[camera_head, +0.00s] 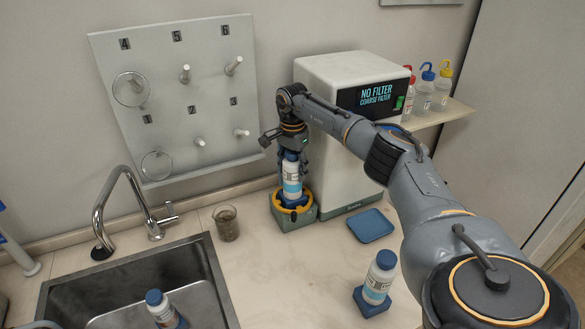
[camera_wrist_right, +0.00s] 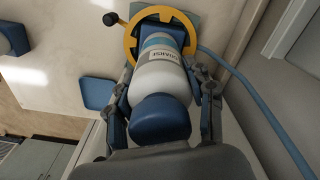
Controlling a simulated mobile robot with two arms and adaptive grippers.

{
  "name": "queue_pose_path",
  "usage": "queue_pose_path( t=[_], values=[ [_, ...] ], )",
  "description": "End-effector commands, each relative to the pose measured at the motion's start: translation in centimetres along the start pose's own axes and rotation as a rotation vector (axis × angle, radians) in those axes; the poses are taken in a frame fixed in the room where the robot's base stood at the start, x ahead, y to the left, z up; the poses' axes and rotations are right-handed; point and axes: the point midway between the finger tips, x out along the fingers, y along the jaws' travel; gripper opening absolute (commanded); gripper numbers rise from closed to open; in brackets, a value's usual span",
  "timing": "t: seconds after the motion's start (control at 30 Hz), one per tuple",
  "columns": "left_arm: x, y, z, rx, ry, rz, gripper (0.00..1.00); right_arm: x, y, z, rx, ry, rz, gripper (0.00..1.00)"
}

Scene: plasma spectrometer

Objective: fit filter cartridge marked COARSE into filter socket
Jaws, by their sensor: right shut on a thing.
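The COARSE filter cartridge (camera_head: 292,180) is a white bottle shape with a blue cap and blue base. Its label reads COARSE in the right wrist view (camera_wrist_right: 160,75). My right gripper (camera_head: 291,158) is shut on it from above, with a finger on each side. The cartridge stands about upright at the filter socket (camera_head: 300,221), a grey-green block with a yellow ring. Its blue base shows inside the ring (camera_wrist_right: 131,42); I cannot tell whether it is fully seated. My left gripper is not in view.
The white spectrometer (camera_head: 345,160) stands behind; its screen reads NO FILTER, COARSE FILTER. A similar cartridge (camera_head: 379,280) stands front right, another (camera_head: 160,308) is in the sink (camera_head: 60,300). A blue tray (camera_head: 370,226) lies right of the socket, a beaker (camera_head: 227,224) left.

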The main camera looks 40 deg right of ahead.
Motion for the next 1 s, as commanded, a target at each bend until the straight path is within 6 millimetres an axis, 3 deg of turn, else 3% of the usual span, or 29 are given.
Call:
queue_pose_path(
  t=[1.0],
  values=[
    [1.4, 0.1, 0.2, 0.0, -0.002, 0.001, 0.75, 2.0, -0.1, 0.0, 0.0, 0.0, -0.002, 0.0]
  ],
)
